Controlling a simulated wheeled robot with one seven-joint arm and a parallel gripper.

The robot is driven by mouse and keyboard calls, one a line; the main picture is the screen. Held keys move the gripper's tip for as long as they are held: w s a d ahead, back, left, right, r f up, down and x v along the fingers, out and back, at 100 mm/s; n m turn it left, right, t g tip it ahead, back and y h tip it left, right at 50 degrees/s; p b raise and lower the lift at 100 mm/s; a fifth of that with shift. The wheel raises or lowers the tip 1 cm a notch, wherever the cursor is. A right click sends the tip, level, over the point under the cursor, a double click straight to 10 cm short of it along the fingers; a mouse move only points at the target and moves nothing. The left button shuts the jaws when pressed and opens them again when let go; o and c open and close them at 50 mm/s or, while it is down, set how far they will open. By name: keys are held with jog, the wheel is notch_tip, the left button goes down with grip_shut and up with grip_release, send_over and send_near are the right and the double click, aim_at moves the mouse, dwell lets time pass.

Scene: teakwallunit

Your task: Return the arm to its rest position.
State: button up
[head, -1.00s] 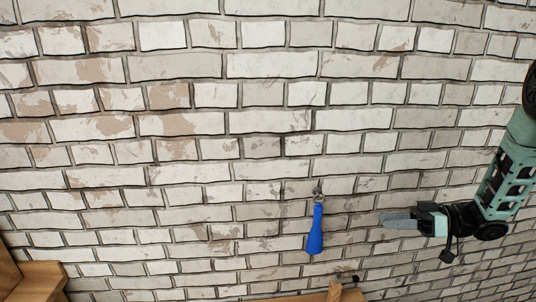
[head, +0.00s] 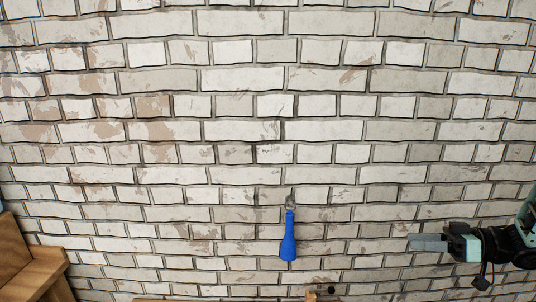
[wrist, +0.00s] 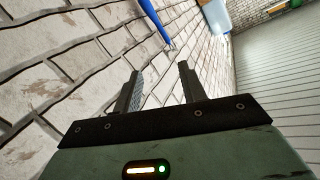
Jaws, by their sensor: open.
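My gripper (head: 428,242) is at the right in the head view, in front of the white brick wall and pointing left. In the wrist view its two fingers (wrist: 160,88) stand apart with nothing between them. A blue-handled tool (head: 288,238) hangs upright on the wall by its metal top end, to the left of my gripper and apart from it. Part of a blue thing, seemingly the same handle, shows past the fingers in the wrist view (wrist: 155,20).
The brick wall (head: 330,130) fills most of the head view. Wooden furniture (head: 38,272) stands at the lower left. A small wooden piece with a dark knob (head: 322,292) shows at the bottom edge. A pale blue and white thing (wrist: 216,15) is at the top of the wrist view.

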jog(key=w+a+r+m+t+h, duration=0.1)
jog(key=w+a+r+h, duration=0.2)
jog(key=a, duration=0.5)
jog(key=w+a+r+t+h, duration=0.2)
jog(key=a+h, duration=0.4)
jog(key=a, duration=0.1)
jog(key=s+a+g+h, duration=0.1)
jog(key=s+a+g, duration=0.1)
jog(key=s, duration=0.9)
jog(key=s+a+g+h, duration=0.2)
jog(key=s+g, duration=0.2)
jog(key=s, duration=0.7)
jog(key=s+a+g+h, duration=0.2)
jog(key=s+a+g, duration=0.1)
jog(key=s, duration=0.8)
jog(key=shift+m+b, duration=0.3)
jog(key=shift+b, duration=0.15)
jog(key=shift+w+a, duration=0.1)
